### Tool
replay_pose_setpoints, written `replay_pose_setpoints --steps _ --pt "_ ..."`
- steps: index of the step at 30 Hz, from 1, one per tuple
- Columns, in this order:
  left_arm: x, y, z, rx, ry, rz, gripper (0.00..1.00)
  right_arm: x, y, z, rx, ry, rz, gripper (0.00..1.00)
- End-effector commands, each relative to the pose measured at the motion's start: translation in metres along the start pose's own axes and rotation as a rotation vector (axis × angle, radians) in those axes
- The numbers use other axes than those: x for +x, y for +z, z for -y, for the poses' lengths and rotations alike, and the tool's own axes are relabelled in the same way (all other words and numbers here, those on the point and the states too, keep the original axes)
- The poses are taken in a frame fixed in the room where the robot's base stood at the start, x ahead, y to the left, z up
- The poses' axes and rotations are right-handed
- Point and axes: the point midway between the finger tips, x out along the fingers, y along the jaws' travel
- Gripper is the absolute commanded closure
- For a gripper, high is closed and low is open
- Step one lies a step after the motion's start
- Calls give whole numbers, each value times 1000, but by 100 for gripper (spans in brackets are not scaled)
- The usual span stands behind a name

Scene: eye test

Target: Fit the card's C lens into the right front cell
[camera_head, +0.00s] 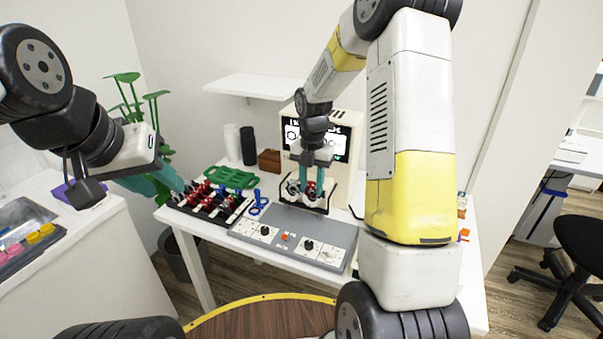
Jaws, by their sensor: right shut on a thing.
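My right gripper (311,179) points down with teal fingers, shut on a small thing. A red patch (311,187) shows at its fingertips, but its shape and any letter are too small to tell. The fingers are just above a dark-edged holder (317,209) at the back of the grey panel (273,225). Its cells are partly hidden, and I cannot tell whether the held thing touches it. My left gripper (167,181), with teal fingers, is left of the lens rack; its opening is unclear. The black rack (228,217) holds several red and dark lenses. A lit screen (337,143) shows dark symbols behind my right gripper.
A green tray (231,177) and a blue ringed piece (258,202) are near the rack. Dials and an orange piece (284,237) are on the panel. A brown box (269,161) and two cylinders stand behind. My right arm hides the table's right part.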

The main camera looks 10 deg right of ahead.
Motion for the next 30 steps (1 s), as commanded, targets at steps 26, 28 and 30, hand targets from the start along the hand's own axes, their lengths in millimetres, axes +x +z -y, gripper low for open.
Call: replay_pose_setpoints --steps 26,28,30 --pt "0 0 0 0 0 0 64 21 0 0 0 0 0 42" --pt "0 0 0 0 0 0 64 21 0 0 0 0 0 42" --pt "0 0 0 0 0 0 64 21 0 0 0 0 0 42"
